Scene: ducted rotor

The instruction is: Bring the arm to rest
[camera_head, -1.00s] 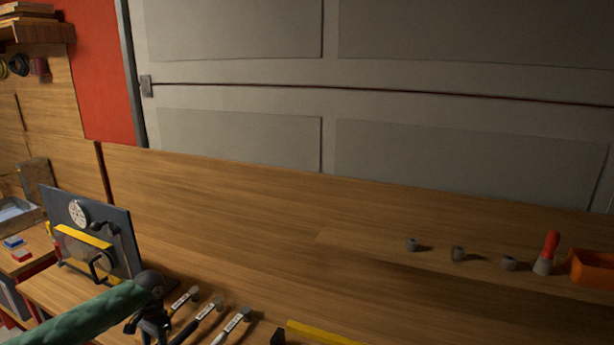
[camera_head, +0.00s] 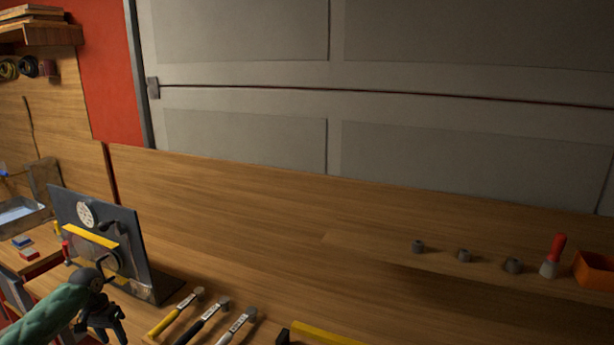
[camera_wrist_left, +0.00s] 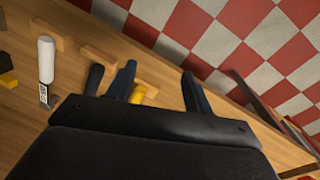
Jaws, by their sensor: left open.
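My left arm comes in from the lower left in the head view. Its gripper (camera_head: 108,322) is low, in front of the dark upright panel, to the left of the hammers. In the left wrist view the two dark fingers (camera_wrist_left: 160,88) stand wide apart with nothing between them. The gripper is open and empty. My right gripper shows in neither view. The upright panel (camera_head: 128,226) on the bench carries a round light disc (camera_head: 86,214) and a yellow bar (camera_head: 90,234).
Several hammers (camera_head: 206,318) lie right of my gripper. A yellow bar (camera_head: 322,334) lies at the front edge. Grey cylinders (camera_head: 464,255), a red-handled tool (camera_head: 553,255) and an orange bin (camera_head: 594,268) stand at right. The wrist view shows a white-handled tool (camera_wrist_left: 46,62) and checkered floor (camera_wrist_left: 240,40).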

